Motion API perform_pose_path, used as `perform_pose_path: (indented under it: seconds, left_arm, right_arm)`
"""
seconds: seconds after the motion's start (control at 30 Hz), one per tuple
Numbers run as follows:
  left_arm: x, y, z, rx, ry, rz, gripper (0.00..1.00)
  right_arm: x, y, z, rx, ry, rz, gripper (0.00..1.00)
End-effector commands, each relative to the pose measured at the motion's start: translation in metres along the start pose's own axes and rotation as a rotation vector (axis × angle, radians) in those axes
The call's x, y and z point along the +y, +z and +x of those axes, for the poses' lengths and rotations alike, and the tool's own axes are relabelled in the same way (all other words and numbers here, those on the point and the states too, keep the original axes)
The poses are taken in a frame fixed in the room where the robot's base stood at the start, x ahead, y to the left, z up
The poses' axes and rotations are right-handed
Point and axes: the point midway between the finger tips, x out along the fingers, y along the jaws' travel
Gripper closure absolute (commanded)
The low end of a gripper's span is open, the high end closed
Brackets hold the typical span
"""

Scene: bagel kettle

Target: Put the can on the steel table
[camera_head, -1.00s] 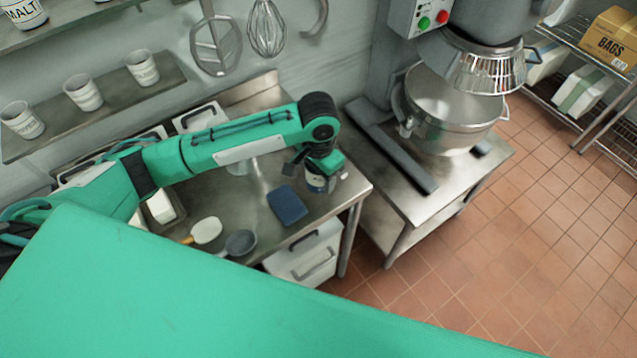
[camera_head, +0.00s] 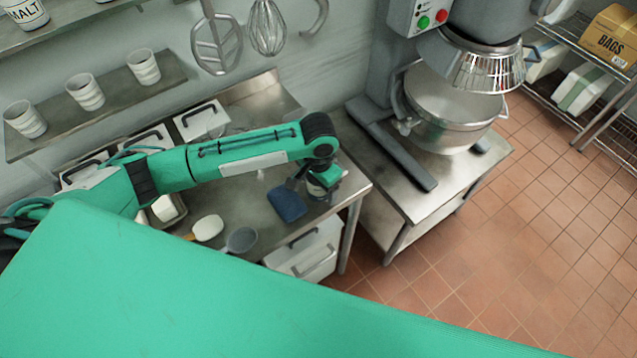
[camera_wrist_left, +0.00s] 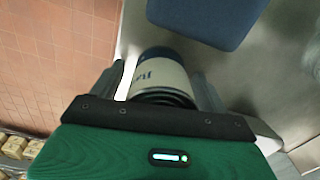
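The can (camera_wrist_left: 160,78) has a pale label with dark lettering and dark ends. In the left wrist view it sits between the two fingers of my left gripper (camera_wrist_left: 158,88), close to both; I cannot tell whether they press on it. In the head view my left gripper (camera_head: 320,186) is over the right end of the steel table (camera_head: 262,195), and the can (camera_head: 319,191) is mostly hidden under it. Whether the can rests on the tabletop is unclear. My right gripper is not in view.
A blue block-like item (camera_head: 287,204) lies just left of the can. A white spoon-like tool (camera_head: 208,228) and a grey one (camera_head: 241,240) lie near the front edge. A mixer with a steel bowl (camera_head: 452,118) stands on a separate stand to the right, across a gap.

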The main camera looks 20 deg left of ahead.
Motion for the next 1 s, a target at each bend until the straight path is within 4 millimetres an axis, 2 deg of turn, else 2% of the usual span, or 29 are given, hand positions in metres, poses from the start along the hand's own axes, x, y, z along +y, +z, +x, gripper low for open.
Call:
perform_pose_path:
  seconds: [0.23, 0.37, 0.8, 1.0]
  left_arm:
    - [0.0, 0.0, -0.001, 0.001, 0.0, 0.0, 0.23]
    - [0.0, -0.001, -0.011, 0.002, 0.0, 0.0, 0.23]
    - [0.0, -0.001, -0.098, 0.004, -0.001, 0.001, 0.23]
    - [0.0, 0.0, -0.119, 0.001, 0.001, 0.001, 0.23]
  right_arm:
    - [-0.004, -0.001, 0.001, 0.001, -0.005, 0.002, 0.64]
    - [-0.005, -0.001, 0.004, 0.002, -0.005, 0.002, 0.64]
    - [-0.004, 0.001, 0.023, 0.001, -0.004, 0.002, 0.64]
    - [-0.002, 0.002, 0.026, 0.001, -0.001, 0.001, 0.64]
